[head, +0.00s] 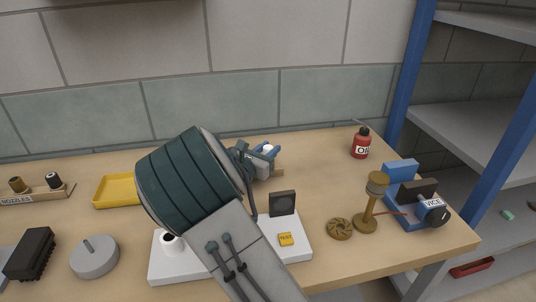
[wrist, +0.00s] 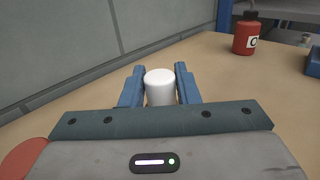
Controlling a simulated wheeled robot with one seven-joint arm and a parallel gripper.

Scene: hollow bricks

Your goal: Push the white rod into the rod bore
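My gripper (head: 268,150) is over the back of the workbench, its blue fingers pointing away from the front. In the wrist view the white rod (wrist: 160,88) is between the two fingers, which appear shut on its sides. Its rounded white end faces the camera. In the head view only a small white bit of the rod (head: 267,148) shows. A white base plate (head: 298,250) lies nearer the front, partly hidden by my arm. It carries a white cylinder with a dark hole (head: 172,242) and a dark block with a round face (head: 283,203). I cannot tell which is the rod bore.
A tan wooden piece (head: 278,173) is beside my gripper. A yellow tray (head: 115,190) is left, a red oil bottle (head: 361,144) back right, a brass stand (head: 371,205) and vice (head: 415,205) right. A grey disc (head: 94,258) and brush (head: 31,253) are front left. The wall is close behind.

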